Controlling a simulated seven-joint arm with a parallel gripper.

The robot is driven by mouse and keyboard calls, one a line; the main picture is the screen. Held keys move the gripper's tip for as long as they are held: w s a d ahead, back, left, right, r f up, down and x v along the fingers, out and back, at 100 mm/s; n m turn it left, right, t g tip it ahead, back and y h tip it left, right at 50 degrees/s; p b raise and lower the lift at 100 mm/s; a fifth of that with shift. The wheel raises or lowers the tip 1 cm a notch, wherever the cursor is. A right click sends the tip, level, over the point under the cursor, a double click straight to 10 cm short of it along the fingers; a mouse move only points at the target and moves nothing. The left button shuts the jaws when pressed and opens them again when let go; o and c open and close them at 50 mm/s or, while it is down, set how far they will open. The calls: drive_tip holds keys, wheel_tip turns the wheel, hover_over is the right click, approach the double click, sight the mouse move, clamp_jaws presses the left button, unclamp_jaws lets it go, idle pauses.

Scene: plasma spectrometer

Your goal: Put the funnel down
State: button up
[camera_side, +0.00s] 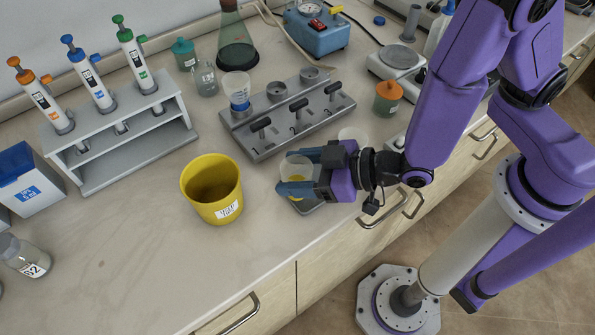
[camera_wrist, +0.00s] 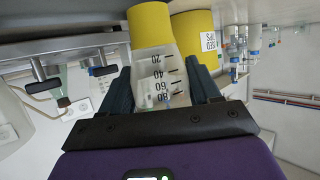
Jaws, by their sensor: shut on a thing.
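The funnel is a translucent graduated cup with a yellow lower part (camera_side: 297,165). My gripper (camera_side: 295,178) is shut around its sides, with one blue finger on each side. In the wrist view the funnel (camera_wrist: 163,75) sits between the two dark fingers, its scale marks facing the camera and its yellow part at the top of the picture. In the side view it looks upright. A small grey piece (camera_side: 307,207) shows just below the funnel near the bench's front edge; I cannot tell whether they touch.
A yellow bucket (camera_side: 211,190) stands just left of my gripper. Behind is a grey manifold (camera_side: 290,140) with black valves and a blue-banded funnel (camera_side: 237,92). A pipette rack (camera_side: 130,140) stands left.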

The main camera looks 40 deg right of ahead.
drive_tip(key=shift+s+f, duration=0.1)
drive_tip(key=shift+f, duration=0.45)
drive_tip(key=shift+c, duration=0.5)
drive_tip(key=o, duration=1.2)
drive_tip(key=shift+c, duration=0.2)
drive_tip(key=shift+r, duration=0.1)
drive_tip(key=v, duration=0.7)
drive_tip(key=shift+d, duration=0.2)
drive_tip(key=shift+s, duration=0.15)
